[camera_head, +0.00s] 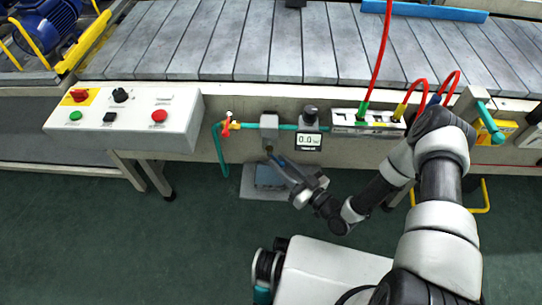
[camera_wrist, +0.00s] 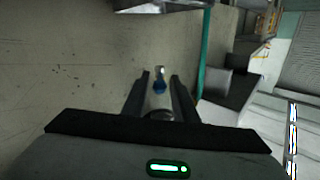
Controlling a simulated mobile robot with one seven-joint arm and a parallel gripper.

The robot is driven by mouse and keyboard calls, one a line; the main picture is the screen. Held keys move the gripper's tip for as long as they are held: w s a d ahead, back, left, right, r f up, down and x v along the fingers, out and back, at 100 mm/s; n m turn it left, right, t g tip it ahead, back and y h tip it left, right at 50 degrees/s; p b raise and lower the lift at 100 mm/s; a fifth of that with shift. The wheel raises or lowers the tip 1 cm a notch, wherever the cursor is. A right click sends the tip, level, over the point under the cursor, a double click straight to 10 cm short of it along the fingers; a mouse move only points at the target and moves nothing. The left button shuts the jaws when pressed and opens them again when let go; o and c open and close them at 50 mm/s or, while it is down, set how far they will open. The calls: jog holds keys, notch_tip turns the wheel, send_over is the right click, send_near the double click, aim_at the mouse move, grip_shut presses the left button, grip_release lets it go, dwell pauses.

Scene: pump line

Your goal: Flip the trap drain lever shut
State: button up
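A grey block-shaped unit (camera_head: 269,128), which looks like the trap, is mounted on the teal pipe along the conveyor's front. My gripper (camera_head: 272,158) is just below it, pointing up toward the panel. In the wrist view my gripper (camera_wrist: 159,88) has its two dark fingers apart. A metallic part (camera_wrist: 160,6) shows at the top of the wrist view. The lever is too small to make out in the head view.
A digital gauge (camera_head: 309,140) sits right of the unit, with a hose manifold (camera_head: 366,122) beyond. An orange-red valve (camera_head: 230,124) is on the left, past it a button box (camera_head: 125,117). A blue-grey tray (camera_head: 268,180) lies below. A teal pipe (camera_wrist: 204,60) runs beside my fingers.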

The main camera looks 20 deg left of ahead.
aim_at(271, 155)
jog(key=x, duration=0.5)
jog(key=shift+b, duration=0.35)
grip_shut()
